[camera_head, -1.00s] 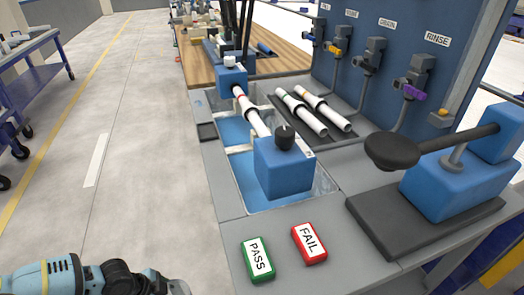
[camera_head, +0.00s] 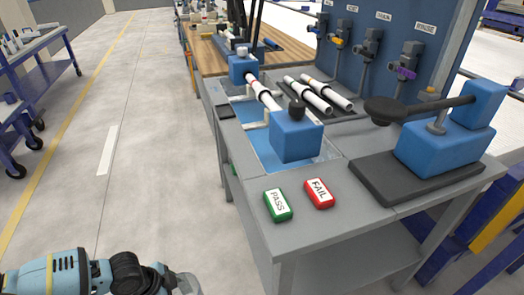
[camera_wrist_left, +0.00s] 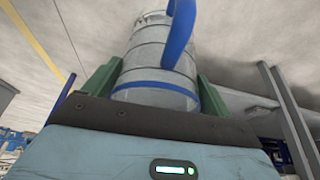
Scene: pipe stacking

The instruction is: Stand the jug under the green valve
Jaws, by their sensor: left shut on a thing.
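The jug (camera_wrist_left: 150,62) shows in the left wrist view as a grey, ribbed vessel with a blue band and a blue handle (camera_wrist_left: 181,30). My left gripper (camera_wrist_left: 156,88) is shut on it, one green finger on each side. In the head view my left arm reaches in at the bottom left, over the floor beside the bench. The jug cannot be clearly made out there. Valves stand along the blue panel, among them a yellow valve (camera_head: 333,43) and a purple valve (camera_head: 406,73). I cannot make out a green one. My right gripper is not in view.
The grey bench (camera_head: 335,222) carries a water basin with a clamped pipe (camera_head: 263,92), loose white pipes (camera_head: 308,95), PASS (camera_head: 277,205) and FAIL (camera_head: 319,193) buttons, and a blue lever device (camera_head: 445,145). A blue cart (camera_head: 35,70) stands far left. The floor between is clear.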

